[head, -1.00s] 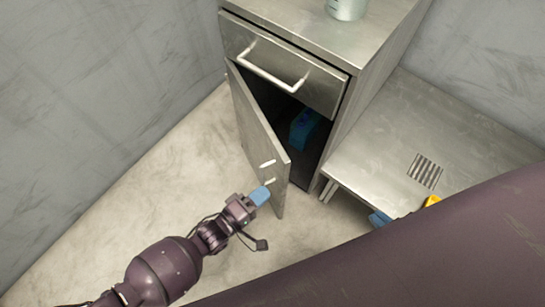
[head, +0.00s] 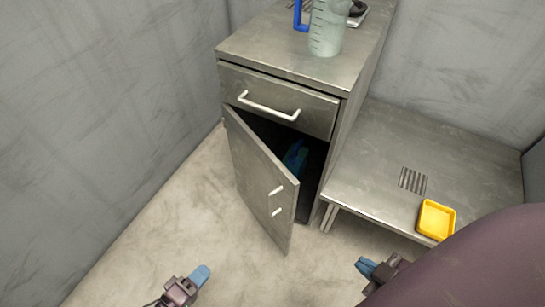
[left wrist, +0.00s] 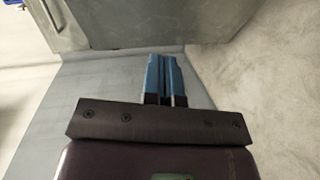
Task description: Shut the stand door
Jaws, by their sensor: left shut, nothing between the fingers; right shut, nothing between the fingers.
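The metal stand (head: 330,75) stands against the back wall in the head view. Its door (head: 258,178) is hinged on the left and stands partly open, with two small white handles near its free edge. A dark interior with a blue-green item (head: 296,157) shows behind it. My left gripper (head: 201,275) is shut and empty, below and left of the door, apart from it. In the left wrist view its blue fingers (left wrist: 165,78) are together, with a grey metal surface beyond them. My right gripper (head: 367,267) is shut at the lower right, partly hidden by my arm.
A drawer (head: 280,100) with a white handle sits shut above the door. A measuring jug (head: 327,30) and a blue item stand on the stand. A low metal bench (head: 385,160) with a yellow tray (head: 436,219) is at the right. The floor left of the door is clear.

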